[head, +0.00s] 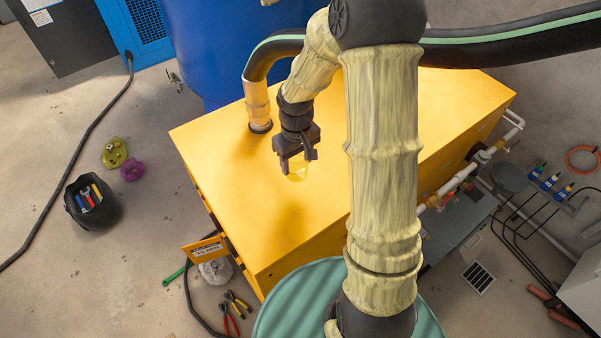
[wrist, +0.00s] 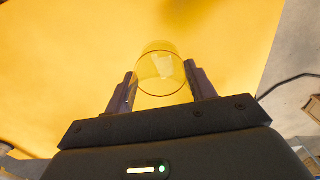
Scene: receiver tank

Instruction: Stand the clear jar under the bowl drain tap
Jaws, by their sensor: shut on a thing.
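My gripper (head: 291,160) points down above the yellow cabinet top (head: 400,110). It is shut on the clear jar (head: 299,171), which shows yellow through its wall. In the wrist view the jar (wrist: 160,68) sits between the two fingers of my gripper (wrist: 163,90), its far end extending past them. The jar looks clear of the cabinet top, but the height is hard to judge. I cannot tell whether the bowl drain tap is among these fittings; my arm hides part of that side.
A green round lid (head: 290,300) is at the near side. A black bucket (head: 92,222) and pliers (head: 234,305) lie on the floor. Bottles (head: 550,182) and black tubes are at right.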

